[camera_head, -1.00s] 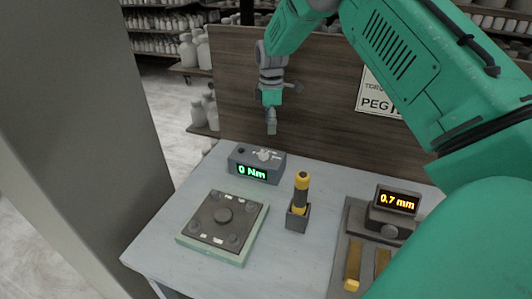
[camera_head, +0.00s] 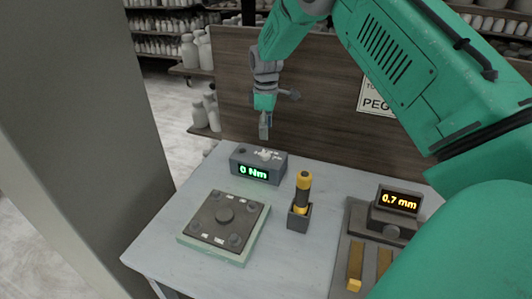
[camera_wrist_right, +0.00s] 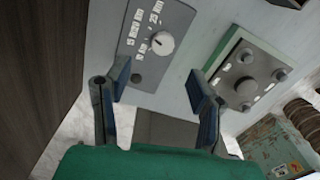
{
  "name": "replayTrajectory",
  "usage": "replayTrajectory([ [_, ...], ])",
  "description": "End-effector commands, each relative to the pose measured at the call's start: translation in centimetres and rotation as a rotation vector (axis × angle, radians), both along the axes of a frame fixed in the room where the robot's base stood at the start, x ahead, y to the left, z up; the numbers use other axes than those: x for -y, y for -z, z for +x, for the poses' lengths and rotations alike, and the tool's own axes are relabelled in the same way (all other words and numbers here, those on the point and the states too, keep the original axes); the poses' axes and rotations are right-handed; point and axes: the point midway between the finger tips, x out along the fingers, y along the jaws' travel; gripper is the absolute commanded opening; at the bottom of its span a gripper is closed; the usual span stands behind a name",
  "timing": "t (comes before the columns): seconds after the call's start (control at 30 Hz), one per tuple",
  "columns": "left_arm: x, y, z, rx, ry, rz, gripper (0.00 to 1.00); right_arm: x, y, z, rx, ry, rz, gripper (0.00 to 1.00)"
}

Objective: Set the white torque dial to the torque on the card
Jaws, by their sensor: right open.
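The grey torque box (camera_head: 258,164) stands at the back left of the table, and its green display reads 0 Nm. Its white torque dial (camera_wrist_right: 162,43) shows in the right wrist view, with printed Nm marks beside it. In the head view the dial (camera_head: 265,154) sits on top of the box. My right gripper (camera_head: 265,131) is above and behind the box, pointing down. In the wrist view the right gripper (camera_wrist_right: 158,85) has its fingers wide apart and empty, short of the dial. The card (camera_head: 378,94) on the back panel is partly hidden by my right arm. My left gripper is not in view.
A plate fixture (camera_head: 252,240) lies in front of the box. A yellow-black screwdriver stands in a holder (camera_head: 298,220) to the right. A gauge reading 0.7 mm (camera_head: 396,200) stands farther right, near my arm. The wooden panel (camera_head: 320,100) rises behind the table.

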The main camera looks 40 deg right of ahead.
Motion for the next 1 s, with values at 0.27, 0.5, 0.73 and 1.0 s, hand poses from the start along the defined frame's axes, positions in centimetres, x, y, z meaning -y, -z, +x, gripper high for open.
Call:
replayTrajectory([
  [0.27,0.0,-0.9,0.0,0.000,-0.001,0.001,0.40,0.1,6.0,-0.1,-0.003,-0.002,0.000,0.49],
  [0.5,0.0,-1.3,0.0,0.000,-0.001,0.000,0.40,0.3,9.1,-0.1,0.000,-0.003,0.003,0.49],
  [0.73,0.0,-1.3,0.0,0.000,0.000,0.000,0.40,0.2,9.7,0.0,0.002,-0.002,0.003,0.49],
  [1.0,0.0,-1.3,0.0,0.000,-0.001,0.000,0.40,-0.1,9.6,0.0,0.001,-0.004,0.000,0.11],
])
